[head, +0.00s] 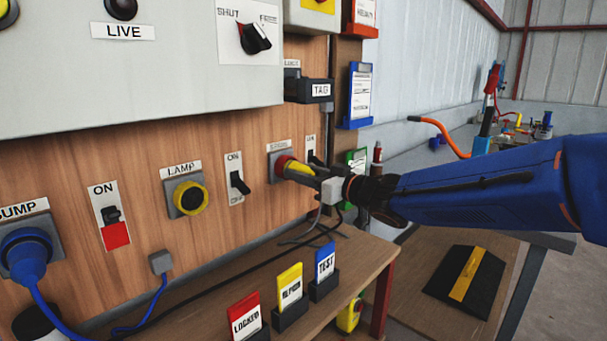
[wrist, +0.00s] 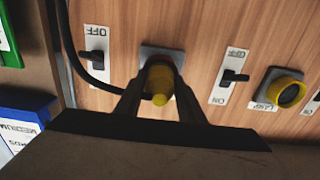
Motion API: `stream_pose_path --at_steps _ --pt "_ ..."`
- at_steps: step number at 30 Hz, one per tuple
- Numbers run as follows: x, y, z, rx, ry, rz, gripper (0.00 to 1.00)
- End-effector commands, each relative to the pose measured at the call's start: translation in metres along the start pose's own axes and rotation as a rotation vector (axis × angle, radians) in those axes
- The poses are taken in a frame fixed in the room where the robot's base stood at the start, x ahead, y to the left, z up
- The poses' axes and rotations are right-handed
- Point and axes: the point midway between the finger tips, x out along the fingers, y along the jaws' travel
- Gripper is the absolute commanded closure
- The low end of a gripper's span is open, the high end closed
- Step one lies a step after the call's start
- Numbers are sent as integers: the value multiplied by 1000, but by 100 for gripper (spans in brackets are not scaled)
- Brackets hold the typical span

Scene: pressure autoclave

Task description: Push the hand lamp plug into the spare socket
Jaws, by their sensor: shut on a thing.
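My gripper (head: 312,175) is shut on the hand lamp plug (head: 299,168), which has a yellow body. The plug points at the spare socket (head: 276,152), a grey plate on the wooden panel with red at its mouth. Its front end meets that red part; I cannot tell how deep it sits. In the wrist view the gripper's fingers (wrist: 160,84) stand on both sides of the plug (wrist: 160,99), in front of the socket plate (wrist: 147,51). A dark cable (wrist: 72,60) runs from the plug to the left. The plug's front is partly hidden by the fingers.
The lamp socket (head: 188,196) is yellow-ringed and empty. A blue plug (head: 25,257) sits in the sump socket. Switches (head: 239,182) flank the spare socket. Red, yellow and blue cards (head: 325,262) stand on the shelf below, with loose cable behind. A grey box overhangs the panel.

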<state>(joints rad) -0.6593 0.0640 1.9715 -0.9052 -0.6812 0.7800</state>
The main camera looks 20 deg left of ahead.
Motion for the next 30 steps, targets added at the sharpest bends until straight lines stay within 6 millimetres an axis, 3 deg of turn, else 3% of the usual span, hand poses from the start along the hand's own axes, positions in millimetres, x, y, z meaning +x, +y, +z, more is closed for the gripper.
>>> stream_pose_path --at_steps 5,6,8,20,30 --pt "3 0 0 0 1 0 100" --pt "3 0 -1 0 1 0 55" --pt "3 0 -1 0 1 0 43" --pt "-4 0 -1 0 0 1 43" --pt "-61 0 -1 -1 2 2 43"
